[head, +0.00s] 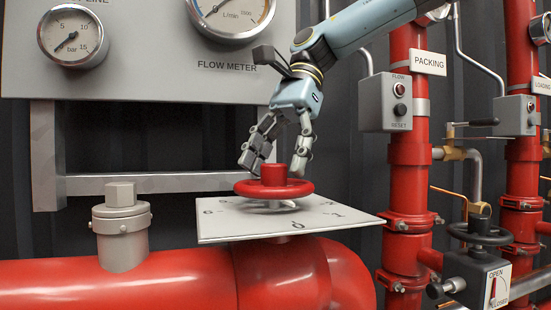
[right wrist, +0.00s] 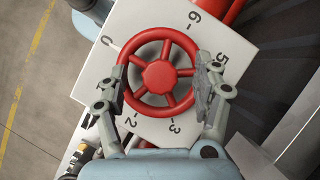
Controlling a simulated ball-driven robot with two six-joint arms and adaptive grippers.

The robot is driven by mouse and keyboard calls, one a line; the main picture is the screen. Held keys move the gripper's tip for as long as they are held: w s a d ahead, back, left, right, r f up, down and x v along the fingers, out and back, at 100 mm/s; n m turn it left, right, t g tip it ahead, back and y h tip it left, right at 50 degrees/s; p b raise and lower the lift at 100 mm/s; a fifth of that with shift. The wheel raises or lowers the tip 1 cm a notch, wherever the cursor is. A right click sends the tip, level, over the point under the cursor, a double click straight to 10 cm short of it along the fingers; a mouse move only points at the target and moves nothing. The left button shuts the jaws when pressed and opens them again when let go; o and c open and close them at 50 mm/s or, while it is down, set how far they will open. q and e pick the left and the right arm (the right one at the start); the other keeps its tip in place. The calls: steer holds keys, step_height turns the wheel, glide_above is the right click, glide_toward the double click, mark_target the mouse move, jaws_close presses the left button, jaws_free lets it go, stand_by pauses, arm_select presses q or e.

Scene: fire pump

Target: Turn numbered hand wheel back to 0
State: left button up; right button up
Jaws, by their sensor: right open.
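The red hand wheel (head: 273,187) lies flat above a white numbered plate (head: 345,221) on the red pipe. It also shows in the right wrist view (right wrist: 159,77), with a hub and several spokes. The plate (right wrist: 100,70) there shows 0 at upper left, 6 at top, 5 at right, 3 and 2 at the bottom; other marks are hidden by my fingers. My right gripper (head: 274,166) is open over the wheel, pointing down. Its fingers (right wrist: 163,82) lie on opposite sides of the rim; I cannot tell whether they touch it. My left gripper is not in view.
A gauge panel (head: 150,80) on a grey frame (head: 45,160) stands behind the wheel. A grey capped fitting (head: 121,235) rises from the red pipe (head: 60,285) at left. Red risers (head: 408,180), a switch box (head: 384,102) and a black-handled valve (head: 480,233) are at right.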

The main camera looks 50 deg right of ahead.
steer(key=shift+r+p, duration=2.2)
steer(key=shift+r, duration=1.35)
steer(key=shift+f, duration=0.1)
